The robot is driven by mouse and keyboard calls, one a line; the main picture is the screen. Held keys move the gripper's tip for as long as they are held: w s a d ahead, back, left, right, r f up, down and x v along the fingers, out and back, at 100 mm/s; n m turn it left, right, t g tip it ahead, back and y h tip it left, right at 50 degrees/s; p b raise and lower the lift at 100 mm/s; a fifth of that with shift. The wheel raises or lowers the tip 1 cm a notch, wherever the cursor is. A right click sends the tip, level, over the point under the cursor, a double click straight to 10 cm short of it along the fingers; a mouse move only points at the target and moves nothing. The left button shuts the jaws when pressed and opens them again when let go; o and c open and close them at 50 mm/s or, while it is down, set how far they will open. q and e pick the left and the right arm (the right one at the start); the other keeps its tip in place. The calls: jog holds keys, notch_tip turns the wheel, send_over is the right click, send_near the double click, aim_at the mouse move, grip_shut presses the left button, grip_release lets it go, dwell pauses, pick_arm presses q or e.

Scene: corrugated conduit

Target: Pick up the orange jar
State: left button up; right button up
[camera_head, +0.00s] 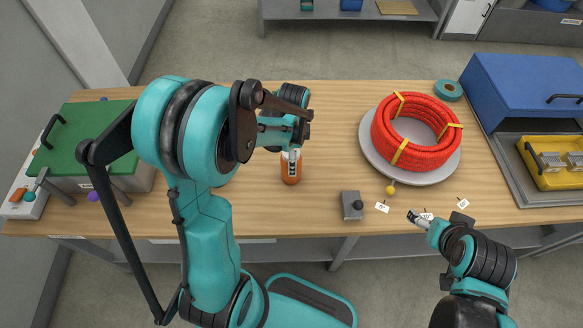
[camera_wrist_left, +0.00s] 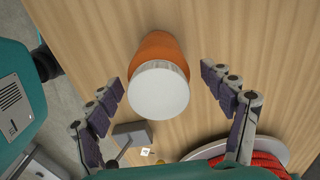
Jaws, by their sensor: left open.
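The orange jar (camera_head: 291,172) stands upright on the wooden table, with a white lid and a dark-and-white label. My left gripper (camera_head: 297,138) is at the jar's top, partly covering it in the head view. In the left wrist view the jar (camera_wrist_left: 158,48) is seen lid-first, between the two spread fingers of my left gripper (camera_wrist_left: 160,82). Gaps show on both sides of the jar, and the gripper is open and empty. My right gripper (camera_head: 420,218) is at the table's front edge, far right of the jar; its finger opening is unclear.
A red conduit coil (camera_head: 418,132) lies on a round grey plate. A green-lidded case (camera_head: 85,140) is left, a blue toolbox (camera_head: 525,88) right. Table behind the jar is clear.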

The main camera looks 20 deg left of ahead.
aim_at(289, 180)
pick_arm(q)
jog(key=f, duration=0.2)
jog(key=f+b, duration=0.1)
jog(key=f, duration=0.1)
jog(key=shift+a+f, duration=0.2)
jog(key=shift+f, duration=0.05)
jog(key=shift+s, duration=0.1)
jog(key=c, duration=1.5)
jog(key=shift+r, duration=0.1)
jog(key=shift+c, duration=0.2)
